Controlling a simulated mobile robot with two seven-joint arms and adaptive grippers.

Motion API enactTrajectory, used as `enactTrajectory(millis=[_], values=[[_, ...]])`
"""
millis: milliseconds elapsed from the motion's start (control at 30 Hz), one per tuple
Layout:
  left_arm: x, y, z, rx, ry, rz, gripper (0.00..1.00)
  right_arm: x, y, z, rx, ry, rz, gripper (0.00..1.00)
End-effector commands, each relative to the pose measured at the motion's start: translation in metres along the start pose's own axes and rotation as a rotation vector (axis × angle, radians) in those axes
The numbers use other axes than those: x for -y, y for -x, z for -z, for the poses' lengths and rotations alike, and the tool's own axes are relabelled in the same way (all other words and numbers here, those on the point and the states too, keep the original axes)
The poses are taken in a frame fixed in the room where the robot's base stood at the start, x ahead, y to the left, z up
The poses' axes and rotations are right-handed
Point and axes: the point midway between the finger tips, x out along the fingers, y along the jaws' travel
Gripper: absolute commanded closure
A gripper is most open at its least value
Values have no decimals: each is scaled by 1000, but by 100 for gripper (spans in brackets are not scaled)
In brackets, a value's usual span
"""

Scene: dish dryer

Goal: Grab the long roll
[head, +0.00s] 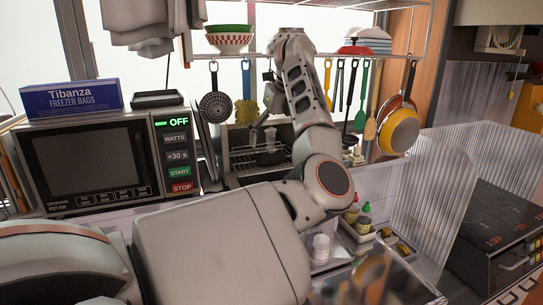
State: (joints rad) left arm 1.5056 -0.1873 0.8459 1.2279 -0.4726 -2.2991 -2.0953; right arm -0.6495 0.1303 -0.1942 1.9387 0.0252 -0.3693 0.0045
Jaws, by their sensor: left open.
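I cannot make out a long roll for certain in the head view. My left arm reaches from the lower left across the middle and bends up towards the hanging rack. Its gripper (262,128) is partly hidden behind the arm, in front of the toaster-like dryer and beside the hanging utensils. It is open, and I see nothing held in it. A long blue box marked "Tibanza Freezer Bags" (72,98) lies on top of the microwave at the left, apart from the gripper. My right gripper is not in view.
The microwave (88,160) stands at the left. A wire shelf above holds bowls (229,40); a skimmer (215,106), a yellow brush (246,110) and pans (398,130) hang below it. Clear ribbed panels (400,190) stand at the right, before a stove (505,235). Small bottles (363,224) stand in a tray.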

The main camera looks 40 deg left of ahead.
Motion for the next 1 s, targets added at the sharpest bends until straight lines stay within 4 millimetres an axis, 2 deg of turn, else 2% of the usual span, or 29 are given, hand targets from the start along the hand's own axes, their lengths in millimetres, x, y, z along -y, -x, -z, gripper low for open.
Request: enactTrajectory(millis=[367,633,967,1000], values=[[0,-34,-1,-1,0,-2,9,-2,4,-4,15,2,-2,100],[0,-71,-4,-1,0,-2,9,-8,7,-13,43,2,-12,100],[0,-78,-4,0,0,0,9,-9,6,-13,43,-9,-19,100],[0,-78,-4,0,0,0,19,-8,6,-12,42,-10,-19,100]])
